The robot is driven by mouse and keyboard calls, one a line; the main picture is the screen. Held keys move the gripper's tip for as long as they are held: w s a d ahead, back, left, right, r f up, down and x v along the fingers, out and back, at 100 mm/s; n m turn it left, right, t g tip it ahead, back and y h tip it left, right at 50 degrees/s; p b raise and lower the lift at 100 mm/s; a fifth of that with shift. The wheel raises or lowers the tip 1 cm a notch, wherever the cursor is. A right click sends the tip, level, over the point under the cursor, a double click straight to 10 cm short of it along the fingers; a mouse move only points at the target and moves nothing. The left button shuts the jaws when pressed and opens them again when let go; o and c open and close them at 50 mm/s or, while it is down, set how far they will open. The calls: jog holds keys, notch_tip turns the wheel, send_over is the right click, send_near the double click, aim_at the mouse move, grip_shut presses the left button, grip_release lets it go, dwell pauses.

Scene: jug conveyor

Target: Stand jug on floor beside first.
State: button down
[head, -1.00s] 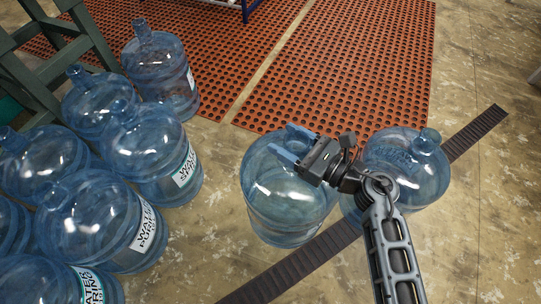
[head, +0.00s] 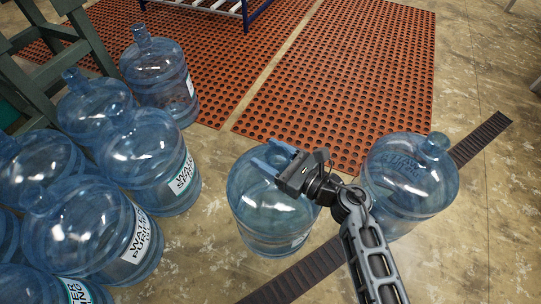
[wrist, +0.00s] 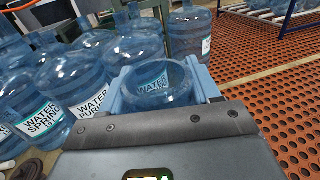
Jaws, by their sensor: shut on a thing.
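A blue water jug (head: 270,215) is upright in the middle of the head view, at or just above the floor; I cannot tell if it touches. My gripper (head: 272,160) is shut on this jug's neck. In the wrist view the neck's round rim (wrist: 157,84) sits between the blue fingers. A second blue jug (head: 410,180) stands upright on the floor to the right, behind my wrist and by the dark strip. A gap with floor showing lies between the two jugs, partly hidden by my arm.
Several blue jugs (head: 150,160) stand crowded on the left, some with white labels. A dark ribbed strip (head: 315,268) crosses the floor. Red perforated mats (head: 350,70) lie behind. A green wooden frame (head: 45,65) is at upper left. Bare floor shows at lower right.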

jog(key=shift+f, duration=0.1)
jog(key=shift+c, duration=1.2)
grip_release()
jog(key=shift+s+d, duration=0.1)
jog(key=p+v, duration=0.2)
jog(key=v, duration=0.9)
jog(key=shift+s+d+p, duration=0.2)
jog(key=shift+d+p, duration=0.15)
